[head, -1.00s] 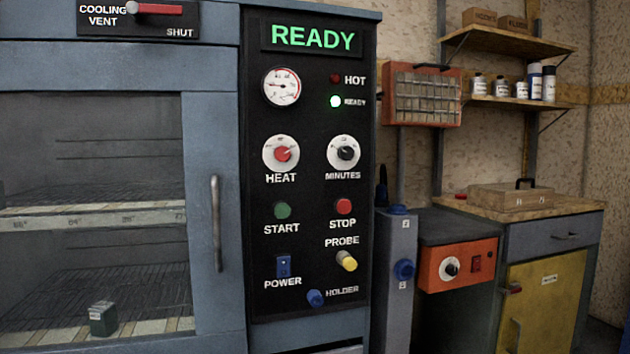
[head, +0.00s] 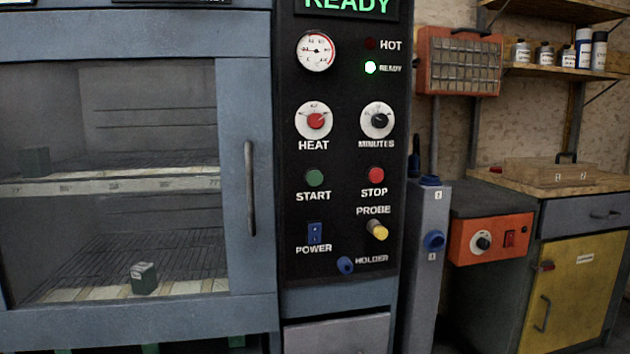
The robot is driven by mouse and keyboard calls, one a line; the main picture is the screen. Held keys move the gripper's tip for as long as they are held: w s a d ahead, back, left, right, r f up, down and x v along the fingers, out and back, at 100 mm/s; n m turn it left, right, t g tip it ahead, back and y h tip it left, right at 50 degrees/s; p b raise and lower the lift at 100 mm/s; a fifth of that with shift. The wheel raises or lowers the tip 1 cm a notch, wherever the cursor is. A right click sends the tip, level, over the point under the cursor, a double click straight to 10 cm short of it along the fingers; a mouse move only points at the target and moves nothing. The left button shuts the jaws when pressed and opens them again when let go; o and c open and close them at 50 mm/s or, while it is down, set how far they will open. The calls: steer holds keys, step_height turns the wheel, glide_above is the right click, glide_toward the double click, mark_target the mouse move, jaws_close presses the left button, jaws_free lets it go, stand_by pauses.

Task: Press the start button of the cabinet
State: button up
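The cabinet (head: 262,300) is blue-grey, with a glass door on its left part and a black control panel (head: 345,222) on its right part. The round green start button (head: 315,178) sits mid-panel on the left, above the word START. The red stop button (head: 376,175) is to its right. The blue power switch (head: 314,233) is below it. The heat dial (head: 314,120) is above it. The display (head: 350,7) reads READY in green, partly cut off at the top, and the ready lamp (head: 370,68) is lit. My gripper is not in view.
The glass door (head: 110,230) is shut, with a vertical handle (head: 250,188) at its right. A small dark block (head: 144,279) is inside. To the right stand a grey post (head: 428,270), an orange box (head: 490,239) and a bench with a yellow door (head: 575,300).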

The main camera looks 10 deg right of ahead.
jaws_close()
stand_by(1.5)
